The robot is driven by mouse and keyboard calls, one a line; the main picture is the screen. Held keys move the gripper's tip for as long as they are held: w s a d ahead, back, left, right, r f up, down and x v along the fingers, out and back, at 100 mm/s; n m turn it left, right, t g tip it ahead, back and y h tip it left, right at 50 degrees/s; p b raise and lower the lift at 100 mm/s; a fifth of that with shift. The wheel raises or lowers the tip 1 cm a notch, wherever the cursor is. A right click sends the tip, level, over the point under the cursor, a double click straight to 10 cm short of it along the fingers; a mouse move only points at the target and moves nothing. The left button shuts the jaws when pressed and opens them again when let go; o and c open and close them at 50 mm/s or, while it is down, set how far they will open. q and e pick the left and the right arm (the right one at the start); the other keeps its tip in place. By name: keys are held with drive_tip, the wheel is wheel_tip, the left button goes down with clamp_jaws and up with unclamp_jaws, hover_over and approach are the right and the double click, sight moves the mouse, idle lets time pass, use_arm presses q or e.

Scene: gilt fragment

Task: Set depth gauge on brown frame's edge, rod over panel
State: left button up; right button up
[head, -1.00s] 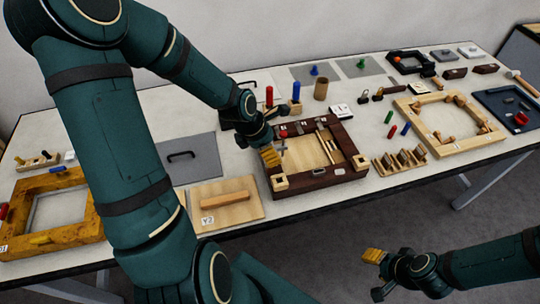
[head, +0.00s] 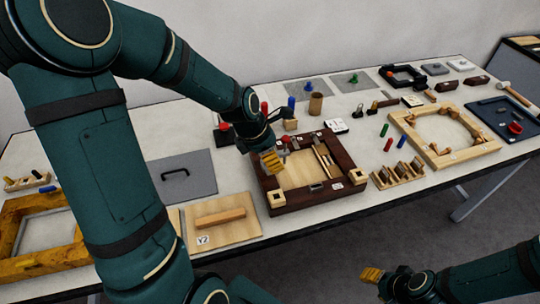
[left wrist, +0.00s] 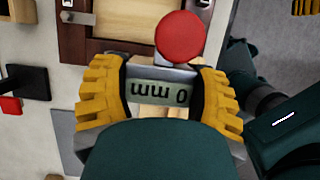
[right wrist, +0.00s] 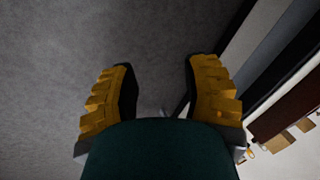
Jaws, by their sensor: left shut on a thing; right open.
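The brown frame (head: 348,189) is dark wood with pale corner blocks. It lies on the table around a light wooden panel (head: 296,174). My left gripper (head: 271,160) is at the frame's left side, shut on the depth gauge. In the left wrist view the gauge (left wrist: 158,92) shows an upside-down "0 mm" display between the yellow fingers, with a round red knob (left wrist: 180,37) beyond it. The gauge's rod and its contact with the frame cannot be made out. My right gripper (head: 372,274) is open and empty, out in front of the table; it also shows in the right wrist view (right wrist: 159,70).
A grey plate with a black handle (head: 182,177) and a board marked Y2 (head: 222,218) lie left of the frame. A yellow frame (head: 40,262) is at far left. A slotted wooden rack (head: 399,176) and a pale frame (head: 444,130) stand to the right.

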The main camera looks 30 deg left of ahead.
use_arm(q)
drive_tip(key=shift+f+b, duration=0.55)
drive_tip(key=shift+f, duration=0.2)
wheel_tip(320, 180, down, 4)
drive_tip(key=b, duration=0.3)
drive_tip(key=shift+f, duration=0.2)
drive_tip(key=shift+f+b, duration=0.7)
drive_tip(key=shift+f, duration=0.05)
drive_tip(key=shift+f+b, duration=0.35)
drive_tip(key=shift+f, duration=0.25)
drive_tip(key=o, duration=1.4)
drive_tip(key=shift+c, duration=0.2)
